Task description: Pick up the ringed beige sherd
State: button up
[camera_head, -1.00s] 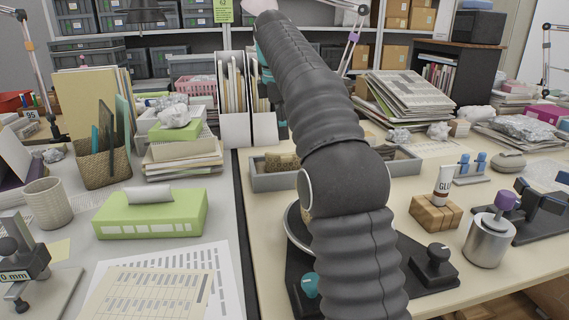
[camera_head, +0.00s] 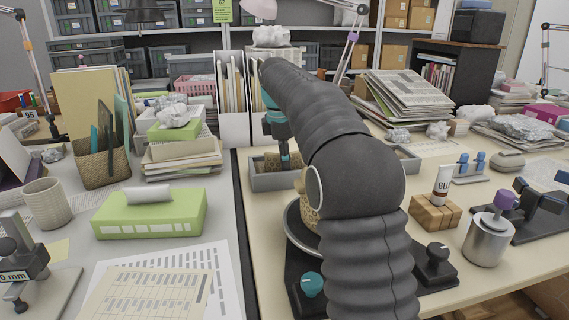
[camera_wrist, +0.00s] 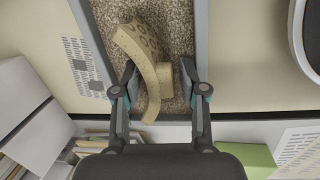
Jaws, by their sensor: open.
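A curved beige sherd (camera_wrist: 143,50) with dark ring-like marks lies on the brown grains in a grey tray (camera_wrist: 201,30), in the wrist view. The tray also shows in the head view (camera_head: 262,184), behind my arm. My gripper (camera_wrist: 159,68) is open, with one finger on each side of the sherd's lower part. The left finger is very close to the sherd; I cannot tell if it touches. A gap shows on the right side. In the head view my gripper (camera_head: 284,160) points down at the tray, and my arm hides much of it.
A partly hidden beige vessel (camera_head: 308,212) stands on a dark turntable right of the tray. A glue tube (camera_head: 442,184) in a wooden block and a metal canister (camera_head: 487,240) stand further right. File holders (camera_head: 232,115) stand close behind the tray.

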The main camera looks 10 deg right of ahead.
jog(key=c, duration=0.7)
jog(key=shift+r, duration=0.1)
